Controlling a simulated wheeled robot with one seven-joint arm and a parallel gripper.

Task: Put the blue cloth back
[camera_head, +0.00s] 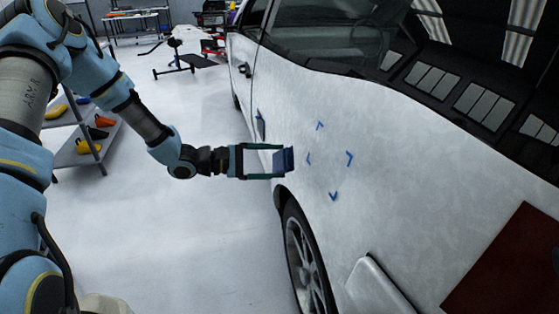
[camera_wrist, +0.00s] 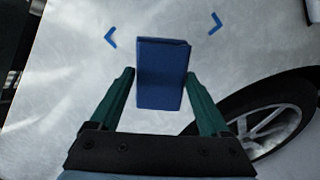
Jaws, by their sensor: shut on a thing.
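The blue cloth (camera_wrist: 160,75) is a folded, block-like piece between the fingertips of my gripper (camera_wrist: 161,85) in the wrist view. In the head view the cloth (camera_head: 284,160) sits at the end of my gripper (camera_head: 277,161), close to the white car's side panel (camera_head: 400,180) above the front wheel. The fingers are shut on the cloth's two sides. Whether the cloth touches the panel I cannot tell. Small blue corner marks (camera_head: 349,158) are on the panel to the right of the cloth, and two show beyond it in the wrist view (camera_wrist: 110,37).
A shelf cart (camera_head: 88,150) with yellow, orange and dark items stands at the left, behind my arm. The front wheel (camera_head: 303,260) is below my gripper. A dark red patch (camera_head: 510,265) is at the lower right. The floor (camera_head: 160,240) between cart and car is clear.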

